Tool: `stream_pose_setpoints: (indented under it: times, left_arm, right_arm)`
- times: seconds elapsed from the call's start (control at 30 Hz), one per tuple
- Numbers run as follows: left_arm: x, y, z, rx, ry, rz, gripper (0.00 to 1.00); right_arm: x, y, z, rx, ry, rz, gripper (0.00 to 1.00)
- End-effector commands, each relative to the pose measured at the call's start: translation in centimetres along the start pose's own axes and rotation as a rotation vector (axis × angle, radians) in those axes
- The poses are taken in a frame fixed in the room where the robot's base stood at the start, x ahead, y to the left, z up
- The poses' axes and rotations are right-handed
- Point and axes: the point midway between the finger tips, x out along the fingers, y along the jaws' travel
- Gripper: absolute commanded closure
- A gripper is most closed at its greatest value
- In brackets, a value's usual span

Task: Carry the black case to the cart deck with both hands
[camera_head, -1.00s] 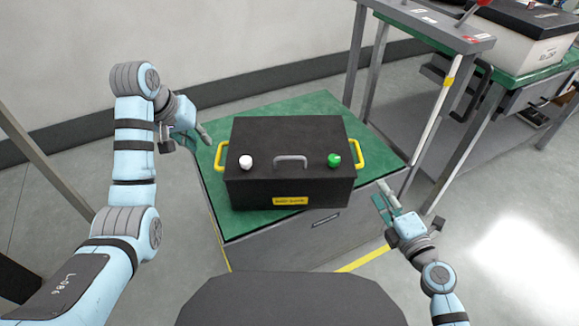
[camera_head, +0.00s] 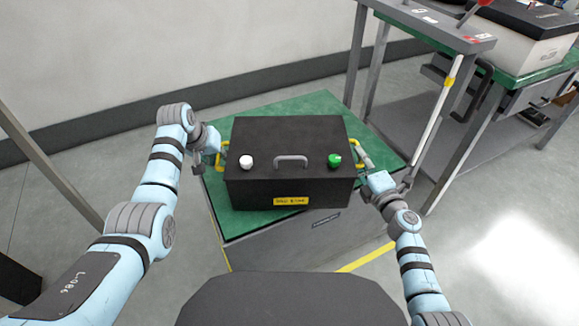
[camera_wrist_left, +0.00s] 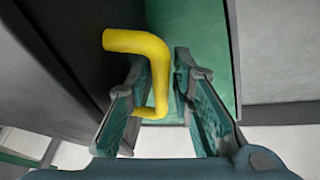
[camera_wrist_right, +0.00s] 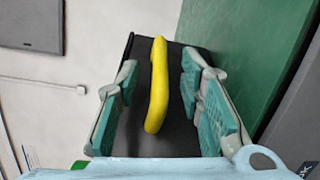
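The black case (camera_head: 290,180) stands on the green top of a grey cabinet (camera_head: 235,222). It has a grey top handle, a white knob, a green knob and a yellow side handle at each end. My left gripper (camera_head: 220,150) is at the left yellow handle (camera_wrist_left: 140,45). In the left wrist view its fingers (camera_wrist_left: 165,95) are apart, with the handle's lower part between them. My right gripper (camera_head: 362,160) is at the right yellow handle (camera_wrist_right: 158,85). In the right wrist view its fingers (camera_wrist_right: 160,90) are apart on either side of that handle, not visibly touching it.
A grey metal frame (camera_head: 440,30) stands just right of the cabinet. Behind it is a bench with a green top and a white box with a black lid (camera_head: 520,35). A slanted grey post (camera_head: 50,165) is at the left. I cannot identify a cart deck for certain.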

Motion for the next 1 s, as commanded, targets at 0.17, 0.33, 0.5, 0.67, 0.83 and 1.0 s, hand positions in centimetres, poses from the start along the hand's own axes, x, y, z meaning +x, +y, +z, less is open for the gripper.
stream_pose_setpoints:
  times: [0.17,0.33,0.5,0.67,0.83,1.0]
  left_arm:
    - [0.0,0.0,0.0,0.0,0.0,0.0,0.96]
    - [0.0,0.0,0.0,0.0,-0.001,0.0,1.0]
    - [0.0,0.0,0.0,0.0,-0.001,0.0,1.0]
    - [0.0,0.0,0.0,0.0,-0.001,0.0,1.0]
    - [-0.2,0.0,-0.1,0.001,0.001,0.0,1.0]
    - [-1.6,0.3,-0.7,0.001,0.002,0.0,1.0]
  right_arm:
    - [0.0,0.0,0.0,0.0,0.0,0.0,0.83]
    - [0.0,0.0,0.0,-0.001,0.0,0.0,1.0]
    - [-0.1,0.0,0.0,-0.001,0.0,-0.001,1.0]
    - [-0.1,-0.1,0.0,-0.001,0.0,-0.001,1.0]
    - [0.0,0.2,0.1,-0.001,-0.001,0.001,1.0]
    - [-0.1,1.7,0.4,-0.002,-0.001,0.001,1.0]
